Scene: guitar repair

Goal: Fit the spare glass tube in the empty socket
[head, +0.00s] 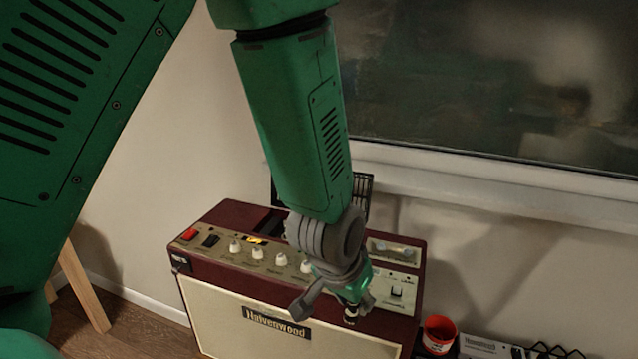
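My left gripper (335,303) hangs over the front right part of the amplifier top, its dark fingers spread to both sides. A small dark piece with a pale band (350,316) shows below and between the fingers; I cannot tell whether it is held or part of something behind. No glass tube can be clearly made out, and no empty socket shows. The maroon amplifier (222,222) has a cream front, white knobs and a control panel. A black slotted part (364,188) rises behind it, partly hidden by my arm. My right gripper is not in view.
A red cup (438,334) with a dark inside stands right of the amplifier. Beside it lie a pale labelled item (482,346) and a black wire rack (553,352). A window (490,85) and its sill (470,187) are behind. A wooden leg (82,285) stands at left.

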